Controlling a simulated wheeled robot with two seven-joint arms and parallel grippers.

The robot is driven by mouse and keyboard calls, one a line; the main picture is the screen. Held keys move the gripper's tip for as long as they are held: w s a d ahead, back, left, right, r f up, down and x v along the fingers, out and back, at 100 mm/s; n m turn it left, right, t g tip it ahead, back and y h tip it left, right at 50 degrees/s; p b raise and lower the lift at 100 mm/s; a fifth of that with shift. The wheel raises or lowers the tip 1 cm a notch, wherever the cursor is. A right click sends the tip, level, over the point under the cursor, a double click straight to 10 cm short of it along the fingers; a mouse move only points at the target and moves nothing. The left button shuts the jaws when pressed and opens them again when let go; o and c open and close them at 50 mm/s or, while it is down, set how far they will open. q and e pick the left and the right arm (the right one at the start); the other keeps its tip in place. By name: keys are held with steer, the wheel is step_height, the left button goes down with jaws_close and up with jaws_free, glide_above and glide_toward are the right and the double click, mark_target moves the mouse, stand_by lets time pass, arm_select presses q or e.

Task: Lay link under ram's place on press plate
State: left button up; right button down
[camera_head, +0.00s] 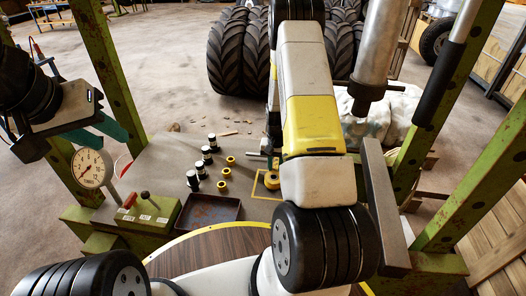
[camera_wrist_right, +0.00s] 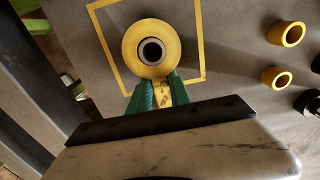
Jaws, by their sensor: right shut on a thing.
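The link (camera_wrist_right: 133,51) is a yellow ring around a dark-rimmed round hole, with a short yellow arm. The green fingers of my right gripper (camera_wrist_right: 156,92) are shut on that arm in the right wrist view. The ring overlaps the inside of a yellow square outline (camera_wrist_right: 110,62) on the grey press plate (camera_wrist_right: 228,45). I cannot tell whether it touches the plate. In the head view my right arm hides most of this. The ram (camera_head: 381,45) is a silver cylinder hanging at the upper right. My left gripper (camera_head: 112,140), with teal fingers apart, is empty near the gauge.
Yellow rings (camera_head: 223,186) and several black-and-white cylinders (camera_head: 193,181) stand on the plate. A dark tray (camera_head: 208,213), a dial gauge (camera_head: 91,169) and a lever box (camera_head: 146,213) are at the front left. Green posts (camera_head: 103,60) frame the plate.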

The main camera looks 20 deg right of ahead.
steer(key=shift+f, duration=0.55)
steer(key=c, duration=1.1)
jaws_free()
